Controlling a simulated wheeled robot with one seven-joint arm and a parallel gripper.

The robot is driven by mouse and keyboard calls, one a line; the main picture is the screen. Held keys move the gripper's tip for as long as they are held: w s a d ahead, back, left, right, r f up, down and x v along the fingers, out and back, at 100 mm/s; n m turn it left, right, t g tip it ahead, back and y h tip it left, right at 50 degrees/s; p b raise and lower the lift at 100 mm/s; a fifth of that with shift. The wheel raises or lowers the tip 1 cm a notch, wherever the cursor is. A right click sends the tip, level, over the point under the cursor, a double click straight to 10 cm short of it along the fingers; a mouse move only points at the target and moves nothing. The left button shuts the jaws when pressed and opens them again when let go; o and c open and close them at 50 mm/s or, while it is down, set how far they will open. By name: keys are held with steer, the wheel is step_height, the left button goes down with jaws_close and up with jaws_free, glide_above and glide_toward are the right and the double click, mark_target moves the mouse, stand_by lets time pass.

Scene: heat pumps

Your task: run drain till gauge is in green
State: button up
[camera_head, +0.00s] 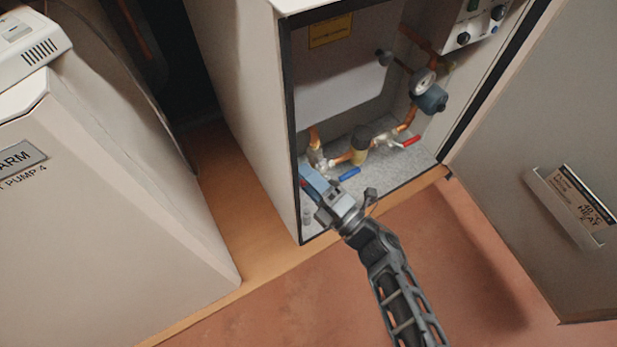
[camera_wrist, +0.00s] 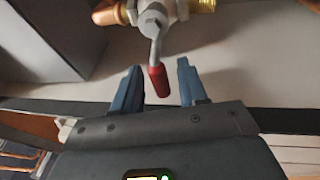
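My gripper (camera_head: 312,180) reaches into the lower left of an open heat pump cabinet. In the wrist view its two blue fingers (camera_wrist: 158,88) are open. A red lever handle (camera_wrist: 158,80) hangs from a metal valve (camera_wrist: 155,18) and its tip lies in the gap between the fingers, apart from both. In the head view my gripper hides this spot, so I cannot match that handle there.
A blue lever (camera_head: 349,174) lies just right of my gripper. Another red lever (camera_head: 411,141) and a brass fitting (camera_head: 361,140) are farther right on the pipes. The open door (camera_head: 545,150) stands at right; another unit (camera_head: 90,190) stands at left. The front floor is clear.

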steer(key=shift+d, duration=0.1)
steer(key=p+v, duration=0.1)
steer(key=v, duration=0.6)
steer(key=shift+s+d+p, duration=0.25)
steer(key=shift+p, duration=0.1)
steer(key=shift+f, duration=0.1)
stand_by(1.5)
